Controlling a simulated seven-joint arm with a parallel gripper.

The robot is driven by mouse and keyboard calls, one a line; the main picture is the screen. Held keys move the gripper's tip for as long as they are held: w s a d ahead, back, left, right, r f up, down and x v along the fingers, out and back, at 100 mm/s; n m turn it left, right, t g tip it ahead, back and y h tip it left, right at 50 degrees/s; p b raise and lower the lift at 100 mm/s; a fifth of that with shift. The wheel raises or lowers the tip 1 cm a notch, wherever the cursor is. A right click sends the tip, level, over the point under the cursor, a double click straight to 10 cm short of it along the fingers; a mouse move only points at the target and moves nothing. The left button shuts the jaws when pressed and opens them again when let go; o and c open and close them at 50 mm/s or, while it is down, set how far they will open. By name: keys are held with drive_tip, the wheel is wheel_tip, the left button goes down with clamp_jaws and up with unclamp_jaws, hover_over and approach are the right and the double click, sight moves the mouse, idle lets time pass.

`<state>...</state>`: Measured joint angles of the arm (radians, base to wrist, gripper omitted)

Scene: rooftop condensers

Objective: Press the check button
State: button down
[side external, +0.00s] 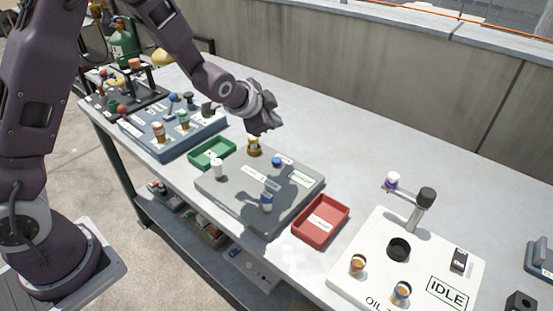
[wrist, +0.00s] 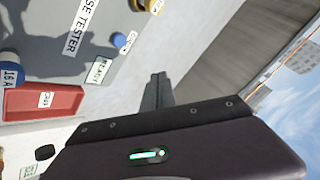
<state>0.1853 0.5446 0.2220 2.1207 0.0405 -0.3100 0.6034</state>
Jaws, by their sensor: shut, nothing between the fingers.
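A grey fuse tester board (side external: 240,205) lies mid-bench. It carries a small blue button-like knob (side external: 277,161), a brown-yellow fuse (side external: 253,146), a white cylinder (side external: 217,168) and a blue fuse (side external: 266,202). The blue knob also shows in the wrist view (wrist: 119,40), with a small label beside it. I cannot read which part is marked check. My gripper (side external: 264,130) is shut and empty, in the air above the board's far edge, apart from the knob. Its closed fingertips show in the wrist view (wrist: 158,76), pointing past the board toward bare bench and wall.
A green tray (side external: 212,152) is left of the board and a red tray (side external: 320,219) right of it. A white panel (side external: 450,262) reading IDLE stands farther right with an upright post. A blue board (side external: 175,137) holds several parts at left. The bench behind is clear.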

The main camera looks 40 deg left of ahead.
sight(274, 161)
drive_tip(key=shift+f, duration=4.4)
drive_tip(key=shift+f, duration=0.1)
drive_tip(key=shift+f, duration=0.3)
drive_tip(key=shift+f, duration=0.65)
drive_tip(key=shift+r, duration=1.05)
